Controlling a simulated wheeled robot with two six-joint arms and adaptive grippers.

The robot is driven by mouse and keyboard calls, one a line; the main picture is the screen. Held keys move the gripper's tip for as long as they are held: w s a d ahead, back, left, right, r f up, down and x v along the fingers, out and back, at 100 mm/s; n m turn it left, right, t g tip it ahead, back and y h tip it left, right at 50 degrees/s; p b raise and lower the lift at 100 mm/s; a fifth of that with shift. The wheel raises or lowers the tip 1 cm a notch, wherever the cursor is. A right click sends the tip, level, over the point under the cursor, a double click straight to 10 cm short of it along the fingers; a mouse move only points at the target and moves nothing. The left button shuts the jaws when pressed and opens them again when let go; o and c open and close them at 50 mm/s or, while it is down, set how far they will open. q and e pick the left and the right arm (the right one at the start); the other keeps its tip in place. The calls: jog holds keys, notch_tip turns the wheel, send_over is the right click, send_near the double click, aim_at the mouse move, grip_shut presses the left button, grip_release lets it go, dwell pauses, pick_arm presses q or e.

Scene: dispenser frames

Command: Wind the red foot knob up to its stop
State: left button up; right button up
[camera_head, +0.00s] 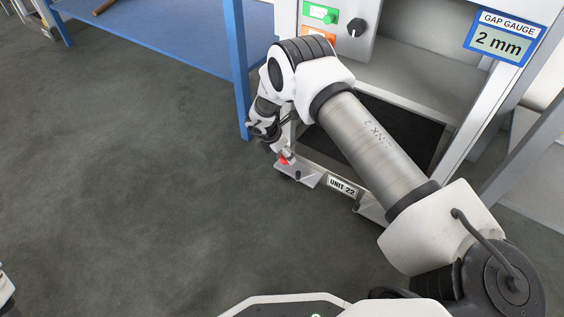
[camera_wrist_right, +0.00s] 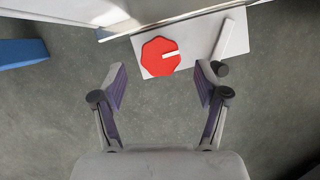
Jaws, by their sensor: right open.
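The red foot knob (camera_wrist_right: 155,62) is an octagon with a white mark pointing to the right in the right wrist view. It sits on a pale foot plate (camera_wrist_right: 205,42). In the head view the knob (camera_head: 284,160) shows as a small red patch at the front left corner of the dispenser frame, partly hidden by my gripper. My right gripper (camera_wrist_right: 160,88) is open and empty. Its fingers are apart on either side of the knob's line, with the knob beyond the tips. In the head view the gripper (camera_head: 284,148) points down close above the knob. My left gripper is not in view.
A gap gauge (camera_head: 504,37) reads "2 mm". A plate (camera_head: 342,187) reads "UNIT 22". A control box (camera_head: 334,25) carries green and orange labels and a black dial. A blue post (camera_head: 236,70) stands close left of my gripper. Open floor (camera_head: 130,190) lies to the left.

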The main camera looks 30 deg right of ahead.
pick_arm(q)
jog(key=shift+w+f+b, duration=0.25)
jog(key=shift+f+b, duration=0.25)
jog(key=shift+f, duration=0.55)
pick_arm(e)
jog(key=x, duration=0.3)
jog(key=shift+a, duration=0.1)
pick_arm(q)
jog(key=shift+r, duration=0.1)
pick_arm(e)
jog(key=shift+r, duration=0.15)
jog(key=c, duration=1.2)
jog(key=shift+o, duration=0.2)
pick_arm(q)
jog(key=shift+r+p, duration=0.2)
jog(key=shift+p, duration=0.1)
pick_arm(e)
jog(key=shift+r, duration=0.1)
